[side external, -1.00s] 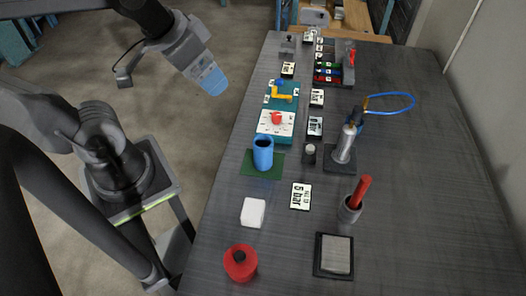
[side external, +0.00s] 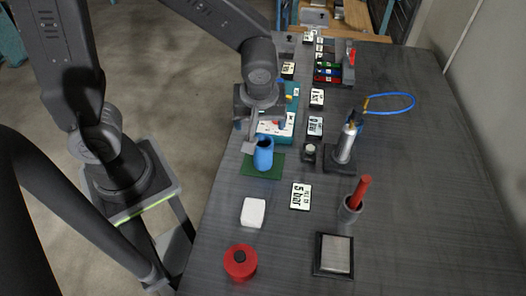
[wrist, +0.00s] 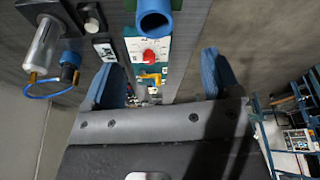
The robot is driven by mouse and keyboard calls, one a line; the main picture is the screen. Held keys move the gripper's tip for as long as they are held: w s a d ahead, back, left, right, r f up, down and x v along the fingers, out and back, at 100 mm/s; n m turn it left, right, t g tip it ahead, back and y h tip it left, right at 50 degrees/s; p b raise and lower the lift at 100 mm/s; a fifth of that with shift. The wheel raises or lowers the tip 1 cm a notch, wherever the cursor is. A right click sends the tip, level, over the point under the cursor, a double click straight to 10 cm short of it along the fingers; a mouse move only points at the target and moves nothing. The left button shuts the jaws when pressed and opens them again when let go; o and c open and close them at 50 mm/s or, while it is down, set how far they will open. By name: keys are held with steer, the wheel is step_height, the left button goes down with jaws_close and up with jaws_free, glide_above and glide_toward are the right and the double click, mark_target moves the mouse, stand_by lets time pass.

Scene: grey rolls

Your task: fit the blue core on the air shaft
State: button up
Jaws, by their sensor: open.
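The blue core (side external: 263,155) is a hollow blue tube standing upright on a green mat (side external: 247,168). Its open end shows at the top of the wrist view (wrist: 154,22). The air shaft (side external: 346,146) is a silvery upright cylinder on a dark square base, right of the core; it also shows at the upper left of the wrist view (wrist: 42,45). My gripper (side external: 265,132) is open and empty, close above and behind the core in the side view. In the wrist view its two blue-padded fingers (wrist: 162,78) are spread apart, with the core beyond them.
A teal panel with a dial and red knob (wrist: 150,55) lies just behind the core. A blue hose (side external: 392,104) curls behind the shaft.

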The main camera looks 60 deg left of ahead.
glide_above(263, 144)
steer(key=s+d, duration=0.2)
step_height(263, 144, down, 6)
steer(key=shift+s+f, duration=0.15)
steer(key=shift+f, duration=0.05)
steer(key=shift+w+d+x, duration=0.1)
steer(key=shift+d+x, duration=0.05)
steer(key=shift+x, duration=1.2)
steer(key=shift+w+d+x, duration=0.15)
steer(key=shift+x, duration=1.15)
steer(key=shift+c, duration=0.4)
steer(key=c, duration=0.9)
steer(key=shift+c, duration=0.2)
